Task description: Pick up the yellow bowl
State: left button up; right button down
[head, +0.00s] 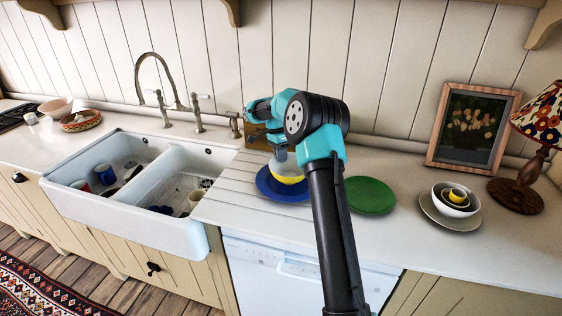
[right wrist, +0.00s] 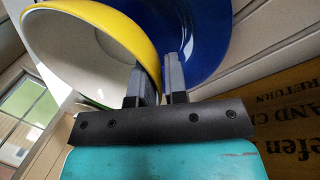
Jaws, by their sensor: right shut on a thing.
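The yellow bowl (head: 291,179), yellow outside and white inside, is over the blue plate (head: 266,188) on the counter, partly behind my right arm. I cannot tell whether it touches the plate. My right gripper (head: 279,153) is shut on the bowl's rim from above. In the right wrist view, the fingers (right wrist: 162,88) are on either side of the yellow rim (right wrist: 128,37). The blue plate (right wrist: 208,45) lies behind the bowl there. My left gripper is not in view.
A green plate (head: 370,195) lies right of my arm. Farther right are nested bowls (head: 452,208) on a plate, a lamp (head: 517,195) and a framed picture (head: 470,125). The double sink (head: 160,215) holds mugs. A wooden box (head: 258,137) stands behind the gripper.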

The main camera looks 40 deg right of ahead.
jog(key=shift+r, duration=0.55)
jog(key=shift+s+a+r, duration=0.15)
jog(key=shift+s, duration=0.05)
jog(key=s+a, duration=0.3)
jog(key=s+a+r, duration=0.1)
jog(key=s+a, duration=0.6)
jog(key=a, duration=0.1)
jog(key=shift+s+a+r, duration=0.15)
jog(key=shift+s+a, duration=0.05)
jog(key=shift+s, duration=0.1)
